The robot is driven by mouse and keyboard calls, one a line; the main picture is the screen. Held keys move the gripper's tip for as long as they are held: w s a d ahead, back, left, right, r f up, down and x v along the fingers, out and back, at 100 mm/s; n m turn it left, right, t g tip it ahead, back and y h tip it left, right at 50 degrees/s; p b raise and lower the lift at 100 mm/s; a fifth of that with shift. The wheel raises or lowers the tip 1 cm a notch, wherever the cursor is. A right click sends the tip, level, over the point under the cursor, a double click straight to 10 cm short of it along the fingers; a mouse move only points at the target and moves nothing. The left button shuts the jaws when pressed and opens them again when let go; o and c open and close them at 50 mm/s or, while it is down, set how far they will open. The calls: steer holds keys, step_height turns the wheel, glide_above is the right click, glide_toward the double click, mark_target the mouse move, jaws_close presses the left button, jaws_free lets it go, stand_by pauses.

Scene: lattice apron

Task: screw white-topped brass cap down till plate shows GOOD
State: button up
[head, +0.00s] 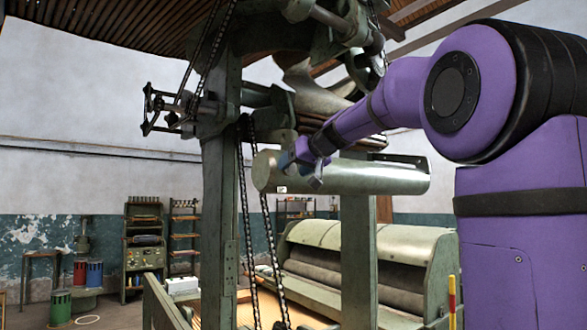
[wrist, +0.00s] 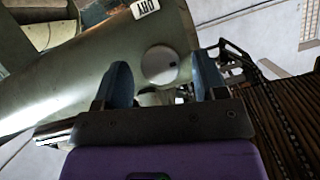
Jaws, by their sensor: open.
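The cap's round white top (wrist: 160,65) with a small dark mark shows in the wrist view against the green-grey cylinder (wrist: 60,85). Its brass side is not clear to see. A small white plate (wrist: 146,8) on the cylinder appears to read DRY, turned in the picture. My gripper (wrist: 163,80) is open, its two blue fingers apart to the left and right of the white top; I cannot tell whether they touch it. In the head view my gripper (head: 303,164) is at the left part of the cylinder (head: 375,178), and the cap is not distinguishable there.
A green post (head: 219,200) and hanging chains (head: 244,215) stand left of the cylinder. A roller machine (head: 365,265) is below it. Dark slats (wrist: 285,120) and a chain (wrist: 240,60) lie right of the gripper in the wrist view.

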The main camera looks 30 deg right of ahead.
steer(key=shift+w+a+f, duration=0.1)
steer(key=shift+w+f, duration=0.05)
steer(key=shift+w, duration=0.2)
steer(key=c, duration=0.9)
